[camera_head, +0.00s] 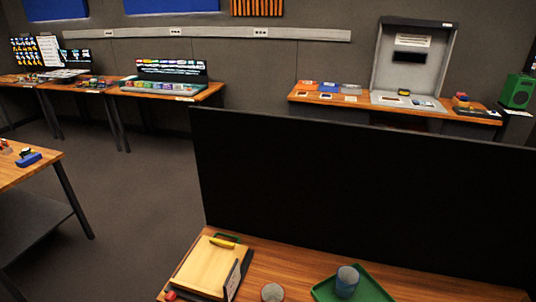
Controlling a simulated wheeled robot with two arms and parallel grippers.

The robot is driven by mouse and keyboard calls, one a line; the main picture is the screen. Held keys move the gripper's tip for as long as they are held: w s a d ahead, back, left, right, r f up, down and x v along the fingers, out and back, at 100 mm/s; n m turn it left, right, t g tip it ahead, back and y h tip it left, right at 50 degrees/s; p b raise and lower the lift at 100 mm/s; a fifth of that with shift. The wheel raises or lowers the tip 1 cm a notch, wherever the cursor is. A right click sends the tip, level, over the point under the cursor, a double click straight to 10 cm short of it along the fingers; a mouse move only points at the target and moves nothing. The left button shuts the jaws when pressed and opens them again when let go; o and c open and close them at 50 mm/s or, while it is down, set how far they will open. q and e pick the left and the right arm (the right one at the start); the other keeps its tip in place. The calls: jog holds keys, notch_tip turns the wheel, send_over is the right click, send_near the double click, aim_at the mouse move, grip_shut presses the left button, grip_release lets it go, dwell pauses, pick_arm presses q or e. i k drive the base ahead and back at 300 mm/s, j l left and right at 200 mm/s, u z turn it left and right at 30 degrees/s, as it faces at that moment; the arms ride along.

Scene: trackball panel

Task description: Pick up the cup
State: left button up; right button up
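A grey-blue cup (347,281) stands upright on a green tray (379,290) on the wooden table in front of me, at the bottom of the head view. A second small round object (272,292), with a greyish top, stands to the left of the tray and is cut by the bottom edge; I cannot tell if it is a cup too. Neither of my grippers shows in this view.
A tall black panel (350,195) rises behind the wooden table (450,288). A light wooden board (210,265) with a yellow-handled item (222,242) and an upright card (233,280) lies at the left. The table's right part looks clear. Other tables stand further back.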

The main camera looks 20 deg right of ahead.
aim_at(347, 278)
jog(key=z, duration=1.2)
